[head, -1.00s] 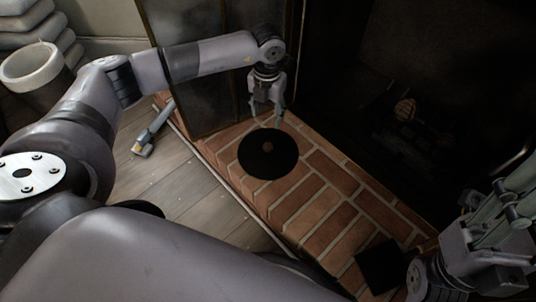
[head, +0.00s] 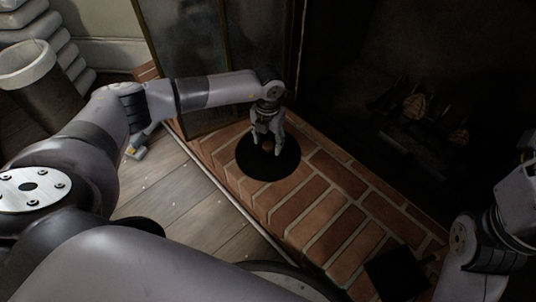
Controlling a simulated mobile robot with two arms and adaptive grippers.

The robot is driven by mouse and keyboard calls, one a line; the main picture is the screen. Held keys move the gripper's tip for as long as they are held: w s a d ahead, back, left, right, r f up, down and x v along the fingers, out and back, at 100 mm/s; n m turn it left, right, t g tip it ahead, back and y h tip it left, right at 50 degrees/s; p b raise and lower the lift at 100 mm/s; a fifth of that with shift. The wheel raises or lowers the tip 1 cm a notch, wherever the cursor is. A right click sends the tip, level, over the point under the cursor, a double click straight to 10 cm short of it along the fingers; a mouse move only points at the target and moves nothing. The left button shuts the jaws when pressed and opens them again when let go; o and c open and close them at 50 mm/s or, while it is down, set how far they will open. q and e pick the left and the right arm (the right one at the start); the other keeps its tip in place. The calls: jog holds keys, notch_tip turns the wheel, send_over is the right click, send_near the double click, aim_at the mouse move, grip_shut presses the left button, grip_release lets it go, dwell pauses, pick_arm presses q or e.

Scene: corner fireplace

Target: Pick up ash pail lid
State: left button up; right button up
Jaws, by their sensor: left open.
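The ash pail lid (head: 268,170) is a flat black disc with a small brown knob at its middle. It lies on the brick hearth. My left gripper (head: 267,146) points down over the lid, its open fingers around or just above the knob. I cannot tell whether they touch it. The far part of the lid is partly hidden by the gripper. Part of my right arm and gripper (head: 516,200) shows at the right edge, with its fingers not clearly visible.
A dark square pan (head: 397,272) lies on the hearth (head: 325,215) at lower right. A glass screen (head: 215,60) stands behind the left arm. Logs (head: 418,108) sit in the dark firebox. A bin with a pale rim (head: 28,66) stands at far left.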

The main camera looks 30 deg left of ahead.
pick_arm(q)
notch_tip(320, 180, down, 2)
jog(key=shift+f+b, duration=0.15)
jog(key=shift+b, duration=0.25)
jog(key=shift+c, duration=0.3)
grip_shut()
